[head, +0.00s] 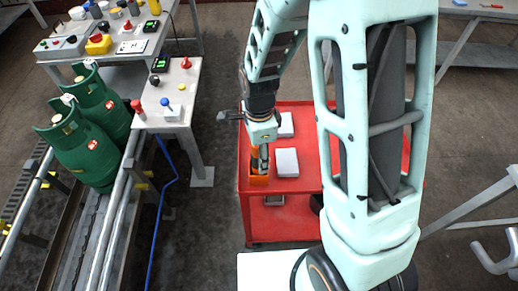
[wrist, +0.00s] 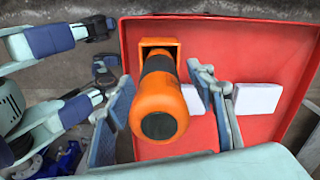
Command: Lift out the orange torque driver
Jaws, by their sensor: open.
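The orange torque driver (wrist: 157,102) has a rounded orange handle end with a dark cap and a black middle section. It stands in a square orange holder (wrist: 159,45) on the red cart (wrist: 262,30). In the head view the holder (head: 258,181) sits at the cart's left edge, below my gripper (head: 260,152). In the wrist view my gripper (wrist: 168,95) is open, with one finger on each side of the driver. A gap shows on the right side; I cannot tell whether the left finger touches. The driver's lower end is hidden in the holder.
Two white boxes (head: 287,163) (head: 286,125) lie on the cart right of the holder. Green gas cylinders (head: 88,150) stand on the conveyor at left, near a small control table (head: 178,90). Floor between the conveyor and the cart is mostly clear.

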